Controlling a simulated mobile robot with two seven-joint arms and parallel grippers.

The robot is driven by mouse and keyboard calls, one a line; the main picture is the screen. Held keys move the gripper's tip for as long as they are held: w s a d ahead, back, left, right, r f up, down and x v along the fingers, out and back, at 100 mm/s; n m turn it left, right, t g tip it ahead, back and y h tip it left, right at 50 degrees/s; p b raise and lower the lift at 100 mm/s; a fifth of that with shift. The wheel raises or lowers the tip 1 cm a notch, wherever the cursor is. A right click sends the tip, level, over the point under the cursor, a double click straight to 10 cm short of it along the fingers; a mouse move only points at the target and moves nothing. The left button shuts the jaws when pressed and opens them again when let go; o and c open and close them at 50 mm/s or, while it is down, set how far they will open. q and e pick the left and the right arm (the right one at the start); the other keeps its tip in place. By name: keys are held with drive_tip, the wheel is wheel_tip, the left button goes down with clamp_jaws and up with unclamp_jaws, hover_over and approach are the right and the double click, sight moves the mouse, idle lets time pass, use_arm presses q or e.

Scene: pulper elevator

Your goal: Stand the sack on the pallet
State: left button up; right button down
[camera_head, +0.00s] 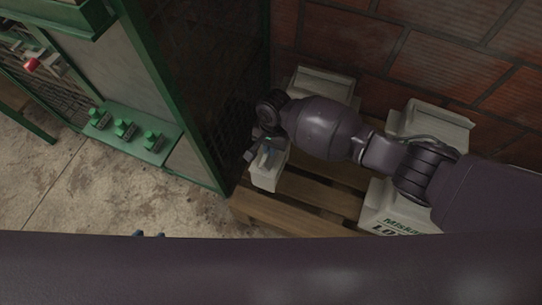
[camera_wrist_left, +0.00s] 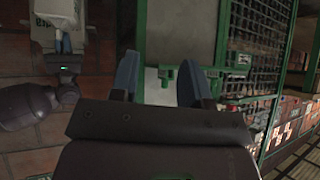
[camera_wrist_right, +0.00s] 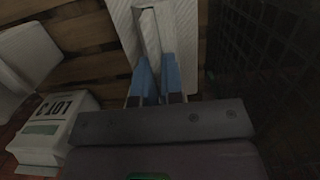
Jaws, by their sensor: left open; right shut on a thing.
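A pale sack (camera_head: 266,176) is upright at the left end of the wooden pallet (camera_head: 285,213), close to the green mesh frame. My right gripper (camera_head: 262,150) reaches it from the right and is shut on its top. In the right wrist view, the blue fingers (camera_wrist_right: 158,78) pinch the raised top fold of the sack (camera_wrist_right: 186,30), with pallet boards behind it. I cannot tell whether the sack's base touches the boards. My left gripper (camera_wrist_left: 160,78) is open and empty, with the green frame and a grey panel beyond it.
Other pale sacks stand on the pallet: one at the back (camera_head: 322,84), one at the right (camera_head: 432,124) and a printed one in front (camera_head: 392,208). A brick wall (camera_head: 400,50) is behind. Green controls (camera_head: 125,128) sit left on the green machine. Concrete floor is clear at left.

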wheel_tip(320, 180, down, 2)
drive_tip(key=shift+f, duration=0.1)
drive_tip(key=shift+f+b, duration=0.35)
drive_tip(key=shift+f, duration=0.25)
drive_tip(key=shift+f+b, duration=0.35)
drive_tip(key=shift+f, duration=0.15)
wheel_tip(320, 180, down, 4)
drive_tip(key=shift+s+b, duration=0.1)
drive_tip(key=shift+b, duration=0.7)
drive_tip(key=shift+f, duration=0.4)
use_arm(q)
drive_tip(key=shift+w+d+f+m, duration=0.45)
drive_tip(key=shift+w+f+m, duration=0.05)
drive_tip(key=shift+f, duration=0.25)
use_arm(e)
drive_tip(key=c, duration=1.2)
unclamp_jaws()
drive_tip(key=shift+c, duration=0.2)
